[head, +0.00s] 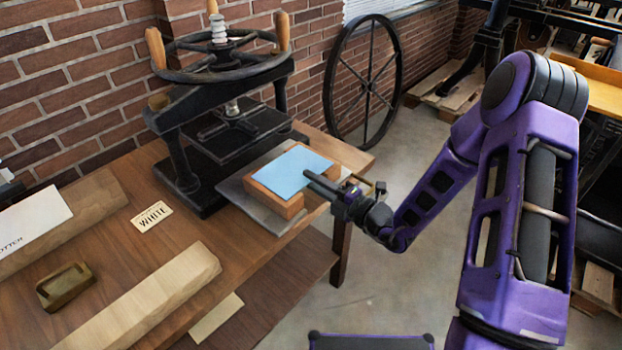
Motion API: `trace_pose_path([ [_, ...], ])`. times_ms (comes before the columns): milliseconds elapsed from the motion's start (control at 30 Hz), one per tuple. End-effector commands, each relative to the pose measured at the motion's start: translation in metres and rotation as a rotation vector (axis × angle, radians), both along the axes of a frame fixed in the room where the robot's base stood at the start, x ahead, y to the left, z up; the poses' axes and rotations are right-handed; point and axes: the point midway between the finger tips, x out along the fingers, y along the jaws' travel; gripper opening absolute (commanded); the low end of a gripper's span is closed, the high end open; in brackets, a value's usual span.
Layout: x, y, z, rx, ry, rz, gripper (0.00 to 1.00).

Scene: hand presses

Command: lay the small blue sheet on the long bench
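The small blue sheet (289,170) lies flat across wooden blocks (264,197), which stand on a grey plate in front of the black hand press. My gripper (312,178) comes in from the right, and its dark fingertips overlap the sheet's right edge. The view does not show whether the fingers are closed on the sheet or just beside it. The long wooden bench (105,262) carries the press and the blocks and runs along the brick wall to the lower left.
The black press (222,125) with its handwheel stands behind the sheet. A WHITE label card (152,216), a brass-coloured block (66,287), long timber beams (150,300) and white paper (30,228) lie on the bench. A large spoked wheel (366,78) leans on the wall.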

Motion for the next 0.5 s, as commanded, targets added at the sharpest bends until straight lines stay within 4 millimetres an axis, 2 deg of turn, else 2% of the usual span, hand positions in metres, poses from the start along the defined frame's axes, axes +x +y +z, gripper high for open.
trace_pose_path([
  [333, 0.0014, 0.0022, -0.0003, -0.001, -0.001, 0.001, 0.23],
  [500, 0.0013, 0.002, -0.0003, -0.001, -0.001, 0.001, 0.08],
])
